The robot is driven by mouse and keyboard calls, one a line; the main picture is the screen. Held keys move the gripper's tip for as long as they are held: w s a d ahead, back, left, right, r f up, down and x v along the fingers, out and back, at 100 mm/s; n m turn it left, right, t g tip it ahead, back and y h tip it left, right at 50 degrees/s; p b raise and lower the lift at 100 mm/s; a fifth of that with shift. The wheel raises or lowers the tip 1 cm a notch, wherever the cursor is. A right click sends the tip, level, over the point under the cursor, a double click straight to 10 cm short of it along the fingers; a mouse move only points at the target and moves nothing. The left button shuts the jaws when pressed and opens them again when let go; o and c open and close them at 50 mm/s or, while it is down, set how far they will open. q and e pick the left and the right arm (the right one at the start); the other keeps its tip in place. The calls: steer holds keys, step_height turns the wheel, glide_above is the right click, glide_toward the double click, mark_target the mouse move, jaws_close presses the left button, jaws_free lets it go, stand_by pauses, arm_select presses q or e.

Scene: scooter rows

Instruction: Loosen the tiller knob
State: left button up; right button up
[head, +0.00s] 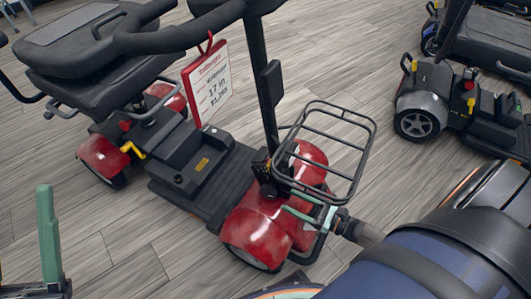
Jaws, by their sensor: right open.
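A red scooter (257,237) stands with its black tiller post (262,90) rising from the front. At the foot of the post is a black joint (264,172); the tiller knob is too dark and small to make out clearly there. My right gripper (309,211) is open beside the front red cover, under the wire basket, with its green fingers pointing left toward the tiller foot. I see nothing between its fingers. My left gripper (24,240) is at the lower left edge, far from the tiller. One upright green finger shows, with an empty gap to its left.
A black wire basket (338,117) hangs over my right gripper, close to it. A price tag (207,83) hangs from the handlebar. The black seat (90,50) is behind. Another scooter (424,104) stands at the upper right. Bare wood floor lies between the scooters.

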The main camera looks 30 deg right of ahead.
mark_target(275, 194)
steer(key=x, duration=0.9)
steer(key=shift+w+b, duration=0.2)
steer(key=shift+b, duration=0.15)
steer(key=shift+c, duration=0.2)
jaws_close()
